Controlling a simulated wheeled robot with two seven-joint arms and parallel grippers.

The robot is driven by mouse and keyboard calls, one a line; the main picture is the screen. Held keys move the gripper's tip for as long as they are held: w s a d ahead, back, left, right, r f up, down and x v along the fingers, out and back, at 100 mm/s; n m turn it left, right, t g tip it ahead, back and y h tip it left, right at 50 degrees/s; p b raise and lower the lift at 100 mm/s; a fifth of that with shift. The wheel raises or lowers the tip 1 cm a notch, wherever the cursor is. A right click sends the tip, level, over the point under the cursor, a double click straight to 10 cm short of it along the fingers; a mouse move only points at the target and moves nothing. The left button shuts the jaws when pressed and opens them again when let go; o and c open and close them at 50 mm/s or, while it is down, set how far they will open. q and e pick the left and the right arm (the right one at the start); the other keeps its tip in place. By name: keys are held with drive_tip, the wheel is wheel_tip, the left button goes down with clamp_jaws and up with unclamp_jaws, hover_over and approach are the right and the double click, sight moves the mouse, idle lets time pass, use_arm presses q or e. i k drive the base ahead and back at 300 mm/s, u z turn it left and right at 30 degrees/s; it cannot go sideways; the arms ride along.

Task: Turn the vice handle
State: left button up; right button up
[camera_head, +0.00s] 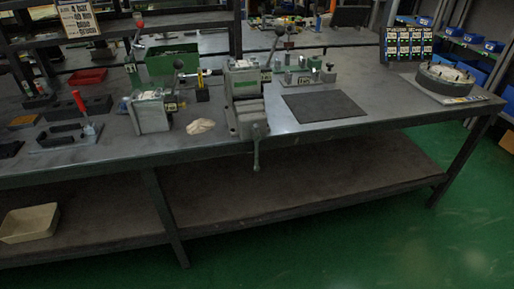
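A green and grey vice (246,98) stands at the front edge of the workbench, near the middle of the view. Its handle (256,155) hangs down from the screw at the front, below the bench's edge, and looks close to vertical. A dark lever with a round knob rises above the back of the vice. Nothing touches the handle. Neither of my grippers is in view.
The grey workbench (380,121) runs across the view, with a lower shelf (300,178). A dark mat (323,106) lies right of the vice, a round fixture (444,78) further right. A metal box (150,112) and cloth (200,126) are left. Green floor in front is clear.

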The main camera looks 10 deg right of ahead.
sight(255, 133)
drive_tip(key=u, duration=0.9)
drive_tip(key=i, duration=0.4)
drive_tip(key=z, duration=0.95)
